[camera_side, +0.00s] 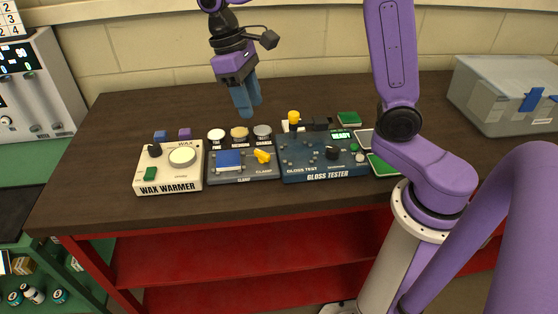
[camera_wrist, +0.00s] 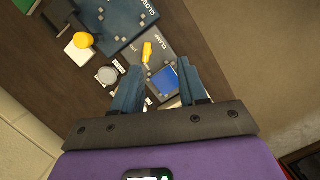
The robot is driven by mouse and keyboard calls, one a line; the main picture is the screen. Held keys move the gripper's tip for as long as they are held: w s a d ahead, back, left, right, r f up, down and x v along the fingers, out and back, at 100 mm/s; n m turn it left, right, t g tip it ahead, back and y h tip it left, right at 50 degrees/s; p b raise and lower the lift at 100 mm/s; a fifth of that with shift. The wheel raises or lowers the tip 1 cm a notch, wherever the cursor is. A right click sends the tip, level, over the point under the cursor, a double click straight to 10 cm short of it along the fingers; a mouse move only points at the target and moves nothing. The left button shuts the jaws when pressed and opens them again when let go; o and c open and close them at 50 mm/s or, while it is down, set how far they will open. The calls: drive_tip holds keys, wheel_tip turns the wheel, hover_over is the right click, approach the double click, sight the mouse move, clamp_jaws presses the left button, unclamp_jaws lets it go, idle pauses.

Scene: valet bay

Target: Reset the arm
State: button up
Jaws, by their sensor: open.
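My gripper (camera_side: 247,108) is purple with blue-grey fingers. In the side view it hangs above the rear of the dark table, behind the clamp unit (camera_side: 262,175), pointing down. In the wrist view my gripper (camera_wrist: 158,88) has its two fingers spread apart with nothing held between them. Below and beyond the fingers I see the clamp unit (camera_wrist: 157,50) with a blue block (camera_wrist: 163,81) and a yellow clamp lever (camera_wrist: 147,52).
On the table (camera_side: 110,120) stand a wax warmer (camera_side: 150,182), a gloss tester (camera_side: 300,172) with a lit READY display, several round tins and small coloured blocks. A grey bin (camera_side: 490,110) is at right. The table's rear left is clear.

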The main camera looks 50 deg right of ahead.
drive_tip(key=s+d+f+n+t, duration=0.1)
drive_tip(key=s+n, duration=0.2)
drive_tip(key=s, duration=0.4)
drive_tip(key=s+d+f+n+t, duration=0.1)
drive_tip(key=s+f+n, duration=0.1)
drive_tip(key=s, duration=0.6)
drive_tip(key=s+d+f+n+t+y, duration=0.1)
drive_tip(key=s+d+f+n, duration=0.1)
drive_tip(key=s, duration=0.6)
drive_tip(key=shift+n, duration=0.9)
